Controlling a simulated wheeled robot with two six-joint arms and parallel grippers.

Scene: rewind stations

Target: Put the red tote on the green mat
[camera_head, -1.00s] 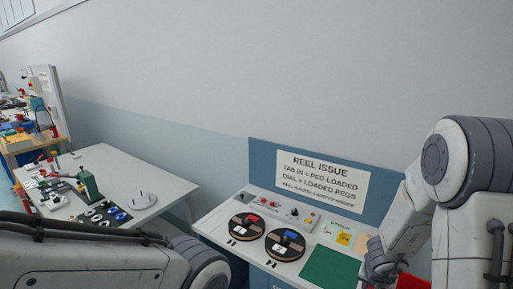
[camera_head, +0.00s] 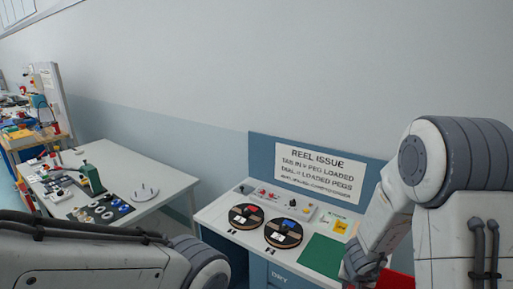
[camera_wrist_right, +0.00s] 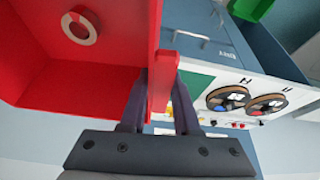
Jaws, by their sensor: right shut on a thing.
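The red tote (camera_wrist_right: 85,90) fills the left of the right wrist view, with a pale ring (camera_wrist_right: 80,25) inside it. My right gripper (camera_wrist_right: 160,95) is shut on the tote's wall or rim tab. In the head view, the tote (camera_head: 397,281) shows as a red piece at the bottom edge, partly hidden by my right gripper (camera_head: 364,272). The green mat (camera_head: 322,254) lies on the white bench, just left of that gripper. Part of the mat shows in the right wrist view (camera_wrist_right: 195,84). My left gripper is out of view; only its arm shows.
A white table (camera_head: 140,170) with small parts stands at left.

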